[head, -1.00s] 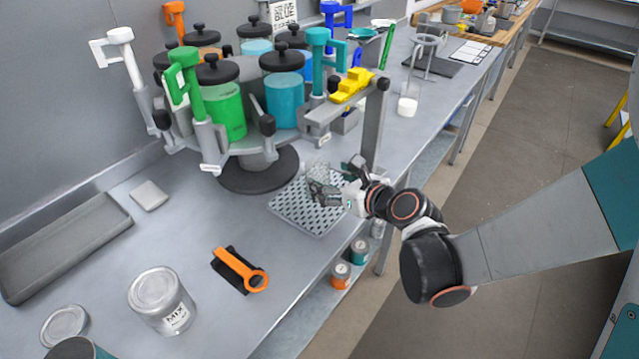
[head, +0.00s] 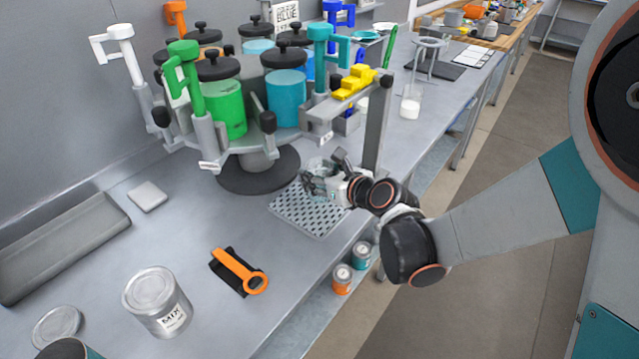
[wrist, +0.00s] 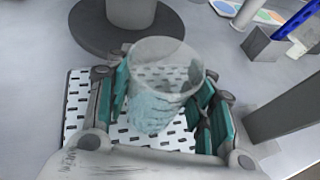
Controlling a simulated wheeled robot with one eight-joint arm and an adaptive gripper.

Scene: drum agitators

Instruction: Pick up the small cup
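The small cup (wrist: 163,85) is clear, with a pale teal tint low down. In the wrist view it stands upright over the perforated tray, between the two teal-padded fingers of my gripper (wrist: 165,100). The fingers look open around it, with narrow gaps at its sides; contact is hard to judge through the clear wall. In the head view my gripper (head: 322,178) is low over the tray and largely covers the cup (head: 318,166).
The perforated tray (head: 305,218) lies near the bench's front edge. Behind it is the round dark base (head: 238,178) of the drum carousel. A grey post (head: 375,125) rises close to my gripper.

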